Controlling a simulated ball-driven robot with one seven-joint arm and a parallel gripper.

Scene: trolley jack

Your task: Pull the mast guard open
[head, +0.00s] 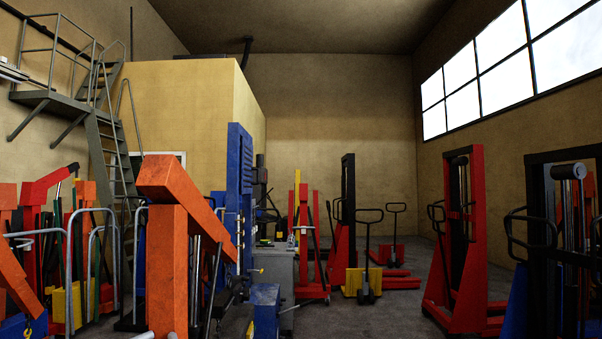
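Several stackers with tall masts stand in the hall, and I cannot tell which one carries the mast guard. A red stacker (476,200) stands upright right of centre, with a dark panel (457,215) between its mast rails. A blue and black stacker (517,290) is nearer at the far right, cut off by the picture edge. Its dark mast frame (537,185) surrounds a grey cylinder. Another red stacker with a black mast (348,190) stands farther back in the middle. No guard is clearly seen open. My gripper is not in view.
A large orange crane post (167,270) stands close at left of centre. A grey cabinet (283,265) and a blue block (265,305) are beyond it. A yellow pallet truck (362,283) stands mid-floor. Bare floor (395,315) lies between it and the right stackers.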

